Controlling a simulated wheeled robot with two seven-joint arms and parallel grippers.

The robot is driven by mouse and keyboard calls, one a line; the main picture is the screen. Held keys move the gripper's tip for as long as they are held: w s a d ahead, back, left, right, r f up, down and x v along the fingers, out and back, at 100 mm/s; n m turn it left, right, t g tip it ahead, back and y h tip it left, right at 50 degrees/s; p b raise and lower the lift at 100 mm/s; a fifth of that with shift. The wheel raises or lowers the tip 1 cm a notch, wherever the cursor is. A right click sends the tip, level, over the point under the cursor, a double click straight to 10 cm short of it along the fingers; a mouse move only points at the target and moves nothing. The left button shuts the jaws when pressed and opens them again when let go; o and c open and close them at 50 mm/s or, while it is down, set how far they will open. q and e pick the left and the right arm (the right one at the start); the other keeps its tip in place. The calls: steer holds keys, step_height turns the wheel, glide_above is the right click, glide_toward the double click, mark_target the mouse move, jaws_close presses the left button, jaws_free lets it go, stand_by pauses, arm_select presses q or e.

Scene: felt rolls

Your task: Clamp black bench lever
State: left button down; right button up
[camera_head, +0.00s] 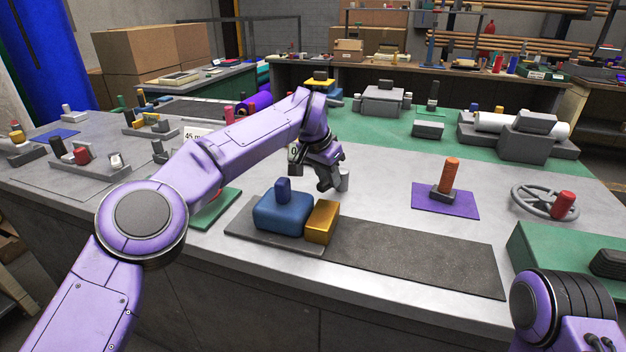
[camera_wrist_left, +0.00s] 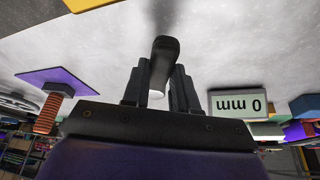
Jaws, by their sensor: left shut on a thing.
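My left gripper (camera_head: 331,181) is low over the grey bench top, behind the blue block. In the left wrist view, the gripper (camera_wrist_left: 158,78) has its two dark fingers on either side of a black lever (camera_wrist_left: 165,50) and is shut on it. The lever's rounded end points away from the gripper, and a pale part (camera_wrist_left: 157,95) shows between the fingers. In the head view the gripper and forearm largely hide the lever. My right arm shows at the lower right, but its gripper is out of view.
A blue block (camera_head: 281,214) and a yellow block (camera_head: 321,222) sit on a dark mat (camera_head: 420,256) in front of the gripper. A purple mat (camera_head: 462,208) with an orange ribbed post (camera_head: 449,172) and a grey handwheel (camera_head: 528,205) are to the right. A "0 mm" sign (camera_wrist_left: 240,105) stands close by.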

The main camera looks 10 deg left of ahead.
arm_select(q)
steer(key=shift+s+d+f+n, duration=0.1)
steer(key=shift+d+n, duration=0.05)
steer(key=shift+n, duration=0.15)
steer(key=c, duration=0.9)
jaws_free()
steer(key=v, duration=1)
steer(key=shift+r+b, duration=0.3)
steer(key=shift+b, duration=0.1)
